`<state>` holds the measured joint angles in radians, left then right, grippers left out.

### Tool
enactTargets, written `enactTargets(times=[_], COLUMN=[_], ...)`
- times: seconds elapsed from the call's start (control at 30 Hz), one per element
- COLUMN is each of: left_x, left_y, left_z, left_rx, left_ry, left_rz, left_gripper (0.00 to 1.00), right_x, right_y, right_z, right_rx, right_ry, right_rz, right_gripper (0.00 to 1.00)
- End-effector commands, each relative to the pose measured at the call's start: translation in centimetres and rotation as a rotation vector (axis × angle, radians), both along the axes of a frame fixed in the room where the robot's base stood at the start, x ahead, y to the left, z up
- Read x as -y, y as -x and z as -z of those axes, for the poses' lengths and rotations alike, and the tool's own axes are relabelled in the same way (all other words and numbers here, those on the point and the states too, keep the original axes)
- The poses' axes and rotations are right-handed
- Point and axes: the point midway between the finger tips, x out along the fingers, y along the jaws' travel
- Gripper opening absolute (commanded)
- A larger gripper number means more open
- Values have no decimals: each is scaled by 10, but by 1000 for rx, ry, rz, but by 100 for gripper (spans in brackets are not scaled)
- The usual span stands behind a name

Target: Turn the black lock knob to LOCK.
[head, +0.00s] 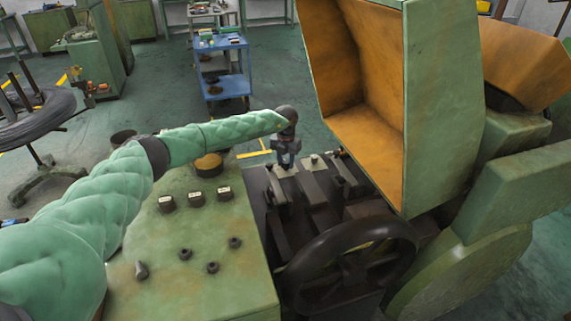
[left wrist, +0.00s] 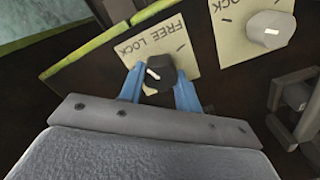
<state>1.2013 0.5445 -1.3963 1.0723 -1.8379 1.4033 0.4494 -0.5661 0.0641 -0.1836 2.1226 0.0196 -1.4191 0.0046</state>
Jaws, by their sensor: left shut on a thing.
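The black lock knob (left wrist: 160,73) shows in the left wrist view, on a pale plate (left wrist: 122,60) lettered FREE and LOCK. The lettering is upside down there. A short white mark slants across the left part of the knob's face; I cannot tell exactly which word it points to. My left gripper (left wrist: 160,90) is shut on this knob, with one blue finger on each side. In the head view, my left gripper (head: 287,162) reaches down to the machine's top beside the open cover, and the knob is hidden. My right gripper is not in view.
A grey knob (left wrist: 270,30) on a similar plate is close by on the right. The tall green cover (head: 442,110) with an orange inside stands right of my gripper. A dark handwheel (head: 350,262) and a green panel with several knobs (head: 196,199) are in front.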

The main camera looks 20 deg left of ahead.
Motion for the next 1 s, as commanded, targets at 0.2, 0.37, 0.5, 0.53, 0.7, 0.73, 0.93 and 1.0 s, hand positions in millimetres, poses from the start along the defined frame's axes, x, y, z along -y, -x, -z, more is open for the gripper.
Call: enactTargets(times=[0.2, 0.37, 0.5, 0.53, 0.7, 0.73, 0.93, 1.0], left_x=[0, 0, 1, 1, 1, 1, 1, 1], left_y=[-2, -1, -2, -2, -2, -2, -2, -2], left_z=[-1, -1, -1, -1, -1, -1, -2, -2], left_rx=[5, 4, 4, 4, 4, 4, 4, 4], left_ry=[1, 1, 2, 2, 2, 2, 1, 1], left_rz=[-207, -359, -491, -518, -664, -686, -818, -853], left_gripper=[11, 11, 11, 11, 11, 11, 11, 11], right_x=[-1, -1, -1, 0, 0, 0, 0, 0], right_y=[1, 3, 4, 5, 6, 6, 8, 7], right_z=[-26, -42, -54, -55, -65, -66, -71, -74], right_rx=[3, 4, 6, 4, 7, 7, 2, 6], right_ry=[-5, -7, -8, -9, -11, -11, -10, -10], right_rz=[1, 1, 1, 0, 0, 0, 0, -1], right_gripper=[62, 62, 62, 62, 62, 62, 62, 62])
